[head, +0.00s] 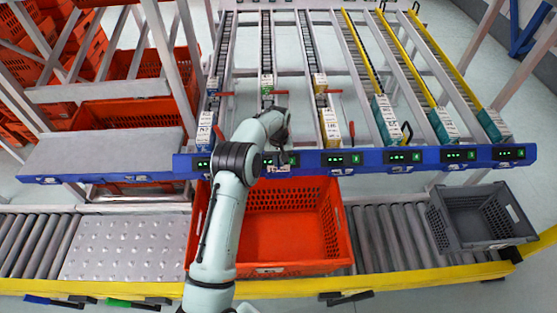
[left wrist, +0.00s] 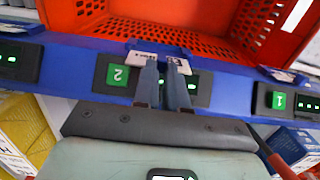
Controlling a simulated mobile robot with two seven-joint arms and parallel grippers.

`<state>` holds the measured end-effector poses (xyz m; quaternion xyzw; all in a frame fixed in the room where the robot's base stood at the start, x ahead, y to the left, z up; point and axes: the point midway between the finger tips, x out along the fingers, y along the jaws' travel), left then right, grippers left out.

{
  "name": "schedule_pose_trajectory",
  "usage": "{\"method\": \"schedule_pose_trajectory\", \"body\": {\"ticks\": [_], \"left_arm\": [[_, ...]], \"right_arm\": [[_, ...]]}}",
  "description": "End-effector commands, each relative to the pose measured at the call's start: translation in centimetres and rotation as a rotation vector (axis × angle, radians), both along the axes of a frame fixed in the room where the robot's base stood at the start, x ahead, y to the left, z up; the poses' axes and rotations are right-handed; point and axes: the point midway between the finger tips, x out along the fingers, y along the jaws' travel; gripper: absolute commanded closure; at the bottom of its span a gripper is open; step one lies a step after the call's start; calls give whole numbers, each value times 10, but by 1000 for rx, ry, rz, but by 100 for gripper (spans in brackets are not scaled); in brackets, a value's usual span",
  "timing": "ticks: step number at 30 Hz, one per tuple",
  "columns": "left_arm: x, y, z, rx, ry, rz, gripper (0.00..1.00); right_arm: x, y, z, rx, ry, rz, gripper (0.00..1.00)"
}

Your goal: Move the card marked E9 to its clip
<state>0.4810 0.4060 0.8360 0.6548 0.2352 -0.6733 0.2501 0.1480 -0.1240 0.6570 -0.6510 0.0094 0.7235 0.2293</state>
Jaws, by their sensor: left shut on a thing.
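My left gripper (head: 281,157) is at the blue rail (head: 420,158), above the front edge of the orange tote. In the left wrist view, its two fingers (left wrist: 163,68) are close together, shut on a small white card (left wrist: 143,59). The card shows on both sides of the fingertips, and its marking is too small and covered to read. A blue clip (left wrist: 161,45) on the rail's edge lies right at the card, beside the green 2 sign (left wrist: 118,75). I cannot tell whether the card is inside the clip. My right gripper is out of view.
The orange tote (head: 270,268) stands on the rollers below the rail. A grey crate (head: 440,236) stands to the right. Boxes, such as a teal-and-white one (head: 388,121), stand in lanes behind the rail. Another clip with a card (left wrist: 283,74) is near the 1 sign.

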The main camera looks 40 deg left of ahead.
Motion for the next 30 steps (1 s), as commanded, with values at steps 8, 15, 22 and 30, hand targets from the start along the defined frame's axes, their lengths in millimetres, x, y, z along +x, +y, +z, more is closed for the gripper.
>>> {"method": "schedule_pose_trajectory", "body": {"ticks": [8,15,22,30], "left_arm": [[0,0,-1,0,0,0,100],[0,0,-5,-1,1,0,100],[0,0,-11,0,0,0,100],[0,0,-18,-1,1,0,100]], "right_arm": [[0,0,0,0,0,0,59],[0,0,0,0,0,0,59],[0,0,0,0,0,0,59],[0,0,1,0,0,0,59]]}}
